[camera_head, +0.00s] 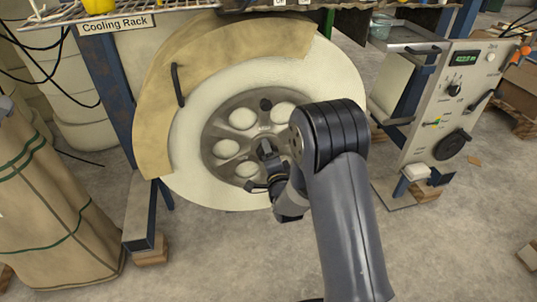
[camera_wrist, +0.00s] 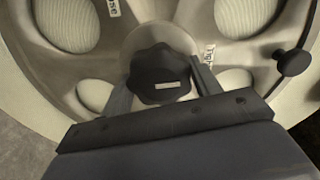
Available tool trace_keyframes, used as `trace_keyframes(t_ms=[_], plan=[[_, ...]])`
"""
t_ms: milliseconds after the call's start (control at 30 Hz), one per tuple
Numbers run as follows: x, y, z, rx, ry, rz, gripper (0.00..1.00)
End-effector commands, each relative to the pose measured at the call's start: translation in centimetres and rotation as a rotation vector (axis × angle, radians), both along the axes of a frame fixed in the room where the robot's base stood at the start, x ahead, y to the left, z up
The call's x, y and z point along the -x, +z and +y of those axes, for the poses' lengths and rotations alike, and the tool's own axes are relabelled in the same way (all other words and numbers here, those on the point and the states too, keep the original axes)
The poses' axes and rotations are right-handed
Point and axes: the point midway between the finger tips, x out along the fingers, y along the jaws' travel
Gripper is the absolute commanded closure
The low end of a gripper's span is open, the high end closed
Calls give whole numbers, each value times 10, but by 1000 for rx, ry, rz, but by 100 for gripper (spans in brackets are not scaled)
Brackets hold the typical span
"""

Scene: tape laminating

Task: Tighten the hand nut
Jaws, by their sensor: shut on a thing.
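The hand nut (camera_wrist: 160,72) is a black lobed knob with a small light mark on its face. It sits at the centre of the wheel hub (camera_wrist: 165,35), and it also shows in the head view (camera_head: 266,148). My gripper (camera_wrist: 160,85) is shut on the hand nut, with one finger on its left side and one on its right. In the head view my gripper (camera_head: 267,168) reaches the hub from the lower right. My arm hides the lower right of the wheel. The nut's threads and back side are hidden.
The grey hub disc has several round holes and a small black knob (camera_wrist: 294,62) off-centre. A pale roll (camera_head: 345,75) surrounds it, partly under a tan cover (camera_head: 155,110). A control panel (camera_head: 445,100) stands right and a wrapped bundle (camera_head: 50,210) left. The floor in front is clear.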

Motion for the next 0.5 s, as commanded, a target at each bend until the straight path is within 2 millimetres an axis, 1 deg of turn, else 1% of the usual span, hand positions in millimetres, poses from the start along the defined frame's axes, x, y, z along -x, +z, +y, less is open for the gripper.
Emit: trace_keyframes(t_ms=[200, 500], plan=[[0, -1, 0, -54, 0, 16, 64], [0, -1, 0, -69, 0, 21, 63]])
